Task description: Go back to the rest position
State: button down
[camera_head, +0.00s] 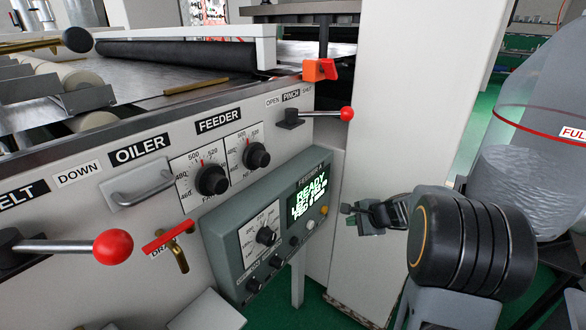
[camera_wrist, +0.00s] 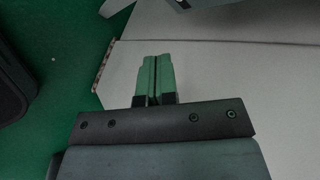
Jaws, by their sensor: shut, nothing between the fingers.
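My gripper (camera_head: 347,209) is at the right of the control box in the head view, in front of the pale machine post. It looks clear of the box's right end. In the wrist view, my gripper (camera_wrist: 154,78) shows its two greenish fingers side by side and closed together, with nothing between them. The rest of my arm, with a thick black joint, fills the lower right of the head view.
The grey control box (camera_head: 213,235) with a lit READY display sticks out from the machine front. Red-knobbed levers (camera_head: 114,247) (camera_head: 347,113) and a red-handled drain valve (camera_head: 169,241) protrude. A clear bag (camera_head: 530,130) marked FULL stands at right. Green floor shows below.

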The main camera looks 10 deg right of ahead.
jog(key=s+a+r+n+g+h+p, duration=0.1)
jog(key=s+a+r+n+p, duration=0.3)
jog(key=r+p, duration=0.5)
jog(key=s+a+r+n+g+h+p, duration=0.1)
jog(key=s+a+r+n+h+p, duration=0.1)
jog(key=s+a+r+n+p, duration=0.2)
jog(key=s+a+r+n+g+h+p, duration=0.1)
jog(key=s+a+r+n+p, duration=0.3)
jog(key=s+r+n+p, duration=0.5)
jog(key=s+r+g+p, duration=0.1)
jog(key=s+r+p, duration=0.2)
jog(key=r+p, duration=0.4)
notch_tip(320, 180, up, 6)
jog(key=shift+s+a+f+n+h, duration=0.2)
jog(key=shift+s+a+n+h, duration=0.1)
jog(key=shift+s+a, duration=0.1)
